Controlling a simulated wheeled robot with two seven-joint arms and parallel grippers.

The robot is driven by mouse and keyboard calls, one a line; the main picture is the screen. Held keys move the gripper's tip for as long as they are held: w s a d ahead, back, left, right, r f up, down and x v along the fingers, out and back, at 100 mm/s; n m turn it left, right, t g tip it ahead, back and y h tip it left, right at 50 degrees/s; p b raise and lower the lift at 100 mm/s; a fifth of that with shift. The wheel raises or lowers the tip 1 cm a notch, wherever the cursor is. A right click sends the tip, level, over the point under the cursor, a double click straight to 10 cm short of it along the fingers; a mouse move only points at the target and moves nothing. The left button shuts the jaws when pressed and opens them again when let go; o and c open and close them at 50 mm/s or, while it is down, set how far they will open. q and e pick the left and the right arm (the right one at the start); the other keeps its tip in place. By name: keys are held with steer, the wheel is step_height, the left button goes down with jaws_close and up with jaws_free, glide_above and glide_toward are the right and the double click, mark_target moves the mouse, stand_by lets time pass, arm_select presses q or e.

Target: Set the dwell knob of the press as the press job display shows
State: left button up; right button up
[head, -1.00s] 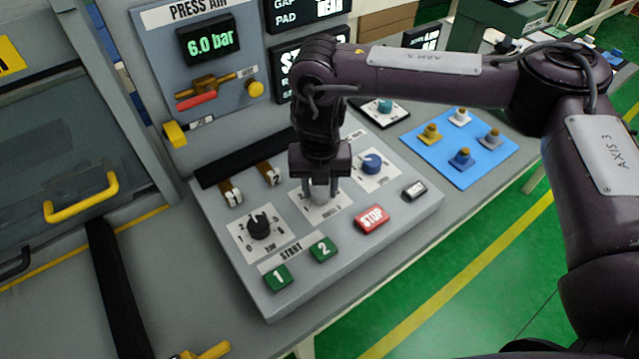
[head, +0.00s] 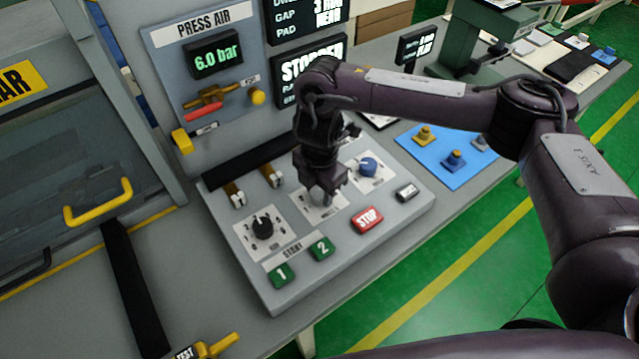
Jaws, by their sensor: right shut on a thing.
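My right gripper (head: 326,197) points down at the middle knob position of the sloped press panel (head: 385,222). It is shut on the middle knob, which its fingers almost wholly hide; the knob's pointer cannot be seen. A black knob (head: 263,228) stands to the left and a blue knob (head: 367,167) to the right, each on a white scale plate. The knob labels are too small to read. The job display (head: 310,22) at the top is cut off by the picture edge; rows for gap and pad show, the row above only partly. My left gripper is not in view.
Green buttons 1 (head: 283,274) and 2 (head: 321,248) and a red STOP button (head: 367,219) lie in front of the knobs. A status display (head: 306,68) reads STOPPED, partly behind my arm. A blue mat (head: 425,160) with small parts lies right.

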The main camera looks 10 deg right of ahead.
mark_target(320, 192)
steer(key=shift+r+m, duration=0.1)
steer(key=shift+m, duration=0.4)
steer(key=o, duration=1)
step_height(320, 192, up, 8)
steer(key=shift+f+p, duration=0.15)
steer(key=shift+p, duration=0.2)
